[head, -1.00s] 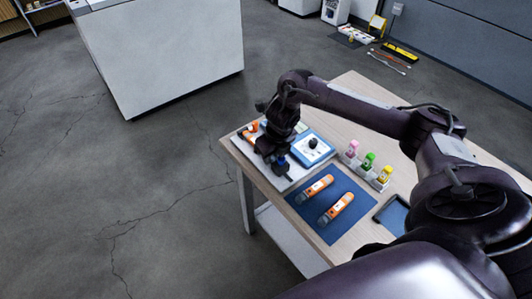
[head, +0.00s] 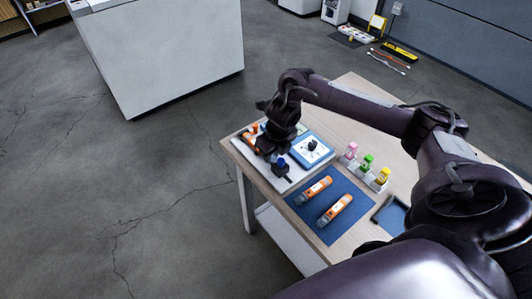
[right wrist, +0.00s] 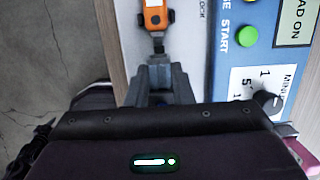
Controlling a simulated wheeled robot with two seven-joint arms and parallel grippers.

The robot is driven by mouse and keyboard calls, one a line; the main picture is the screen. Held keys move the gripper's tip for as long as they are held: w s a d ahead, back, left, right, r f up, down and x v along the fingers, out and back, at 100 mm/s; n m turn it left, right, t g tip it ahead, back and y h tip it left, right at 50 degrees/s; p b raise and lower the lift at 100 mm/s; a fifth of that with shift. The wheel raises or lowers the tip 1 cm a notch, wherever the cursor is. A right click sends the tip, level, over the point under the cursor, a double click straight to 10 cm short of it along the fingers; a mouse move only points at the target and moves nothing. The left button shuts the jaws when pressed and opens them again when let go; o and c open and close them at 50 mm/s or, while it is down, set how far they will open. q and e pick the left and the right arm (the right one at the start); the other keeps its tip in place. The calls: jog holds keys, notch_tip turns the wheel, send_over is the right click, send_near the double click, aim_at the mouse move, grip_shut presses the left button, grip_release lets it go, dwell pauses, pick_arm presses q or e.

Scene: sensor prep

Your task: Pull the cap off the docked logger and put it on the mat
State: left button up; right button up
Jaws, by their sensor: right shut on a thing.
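The docked logger (right wrist: 155,16) is orange and lies on the white board at the top of the right wrist view. It also shows in the head view (head: 250,131), partly hidden by my arm. My right gripper (right wrist: 158,82) is shut at the logger's near end, in line with it. A short narrow neck shows between the orange body and my fingers. The cap is mostly hidden between the fingers, and I cannot tell whether it is apart from the logger. The blue mat (head: 344,184) lies to the right of the board. My left gripper is out of view.
Two orange loggers (head: 315,189) (head: 335,210) lie on the mat. A blue timer box (head: 312,149) with a dark knob is beside the gripper. A rack with pink, green and yellow bottles (head: 367,163) and a dark blue tray (head: 391,215) stand to the right.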

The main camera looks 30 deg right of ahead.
jog(key=shift+w+p+v, duration=0.2)
jog(key=shift+p+v, duration=0.5)
jog(key=shift+v, duration=0.25)
jog(key=shift+w+p+v, duration=0.2)
jog(key=shift+p+v, duration=0.45)
jog(key=shift+v, duration=0.25)
jog(key=shift+a+r, duration=0.1)
jog(key=shift+a, duration=0.1)
